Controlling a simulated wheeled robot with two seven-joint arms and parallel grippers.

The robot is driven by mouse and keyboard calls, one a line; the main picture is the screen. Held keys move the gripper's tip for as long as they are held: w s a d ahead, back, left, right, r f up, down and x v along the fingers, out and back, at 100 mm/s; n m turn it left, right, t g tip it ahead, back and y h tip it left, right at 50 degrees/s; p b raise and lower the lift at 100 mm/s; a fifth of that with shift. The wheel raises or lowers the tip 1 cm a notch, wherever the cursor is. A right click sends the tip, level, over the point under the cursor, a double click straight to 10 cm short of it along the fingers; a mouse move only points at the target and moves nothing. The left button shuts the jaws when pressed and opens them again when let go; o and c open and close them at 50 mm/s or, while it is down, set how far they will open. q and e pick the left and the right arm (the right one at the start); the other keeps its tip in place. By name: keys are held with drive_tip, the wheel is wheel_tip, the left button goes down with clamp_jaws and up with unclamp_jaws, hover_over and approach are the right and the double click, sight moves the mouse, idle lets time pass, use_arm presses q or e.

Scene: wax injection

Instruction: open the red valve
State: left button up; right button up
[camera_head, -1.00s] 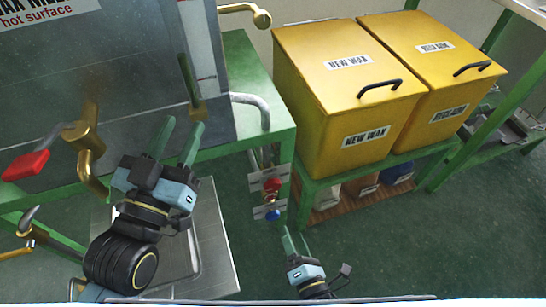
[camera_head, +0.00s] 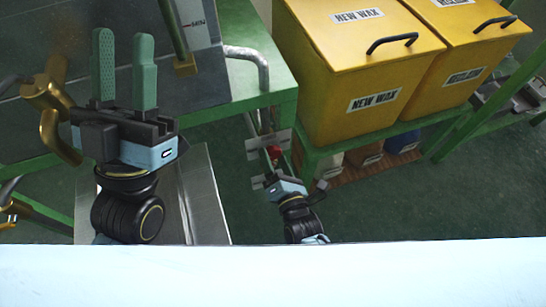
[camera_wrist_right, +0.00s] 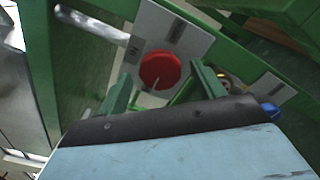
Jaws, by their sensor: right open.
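The red valve (camera_head: 275,151) is a small round red knob on a pale plate below the green table, left of the yellow bins. In the right wrist view the red valve (camera_wrist_right: 160,70) sits in front of my right gripper (camera_wrist_right: 161,76), between its two spread green fingers. I cannot tell whether the fingers touch it. In the head view my right gripper (camera_head: 275,170) reaches up to the plate, its fingers hard to make out. My left gripper (camera_head: 124,45) is open and empty, fingers pointing up, in front of the grey machine.
A blue knob (camera_wrist_right: 269,110) shows right of the right gripper. Green table legs and frame (camera_wrist_right: 78,75) surround the valve closely. A brass pipe valve (camera_head: 50,105) is beside my left gripper.

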drive_tip(key=shift+b+x, duration=0.3)
drive_tip(key=shift+x, duration=0.75)
drive_tip(key=shift+c, duration=0.3)
drive_tip(key=shift+d, duration=0.1)
drive_tip(key=c, duration=0.9)
